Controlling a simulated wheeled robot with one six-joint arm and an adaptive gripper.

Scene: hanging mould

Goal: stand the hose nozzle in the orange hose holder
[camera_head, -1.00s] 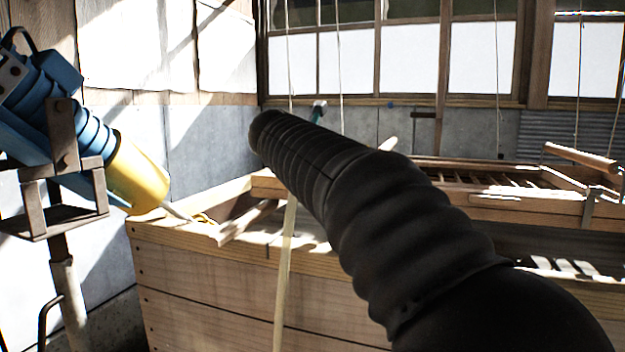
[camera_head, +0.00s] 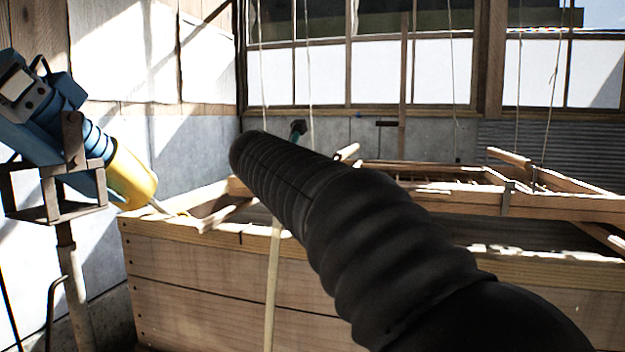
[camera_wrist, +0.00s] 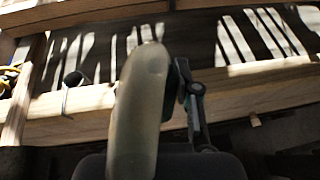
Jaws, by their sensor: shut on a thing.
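A long, pale beige hose-like piece (camera_wrist: 138,110) stands large in the middle of the wrist view. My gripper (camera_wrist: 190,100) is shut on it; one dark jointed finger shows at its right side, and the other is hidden. In the head view my black arm hides the gripper. A pale hose length (camera_head: 272,290) hangs below the arm, and a small teal piece (camera_head: 297,130) shows just beyond the arm's far end; I cannot tell if it is the nozzle's end. I cannot make out the orange hose holder in either view.
A wooden vat (camera_head: 190,270) fills the middle, with a slatted wooden frame (camera_head: 450,195) over it at the right. A blue and yellow machine (camera_head: 130,180) on a metal stand is at the left. Thin cords (camera_head: 452,80) hang from above at the right.

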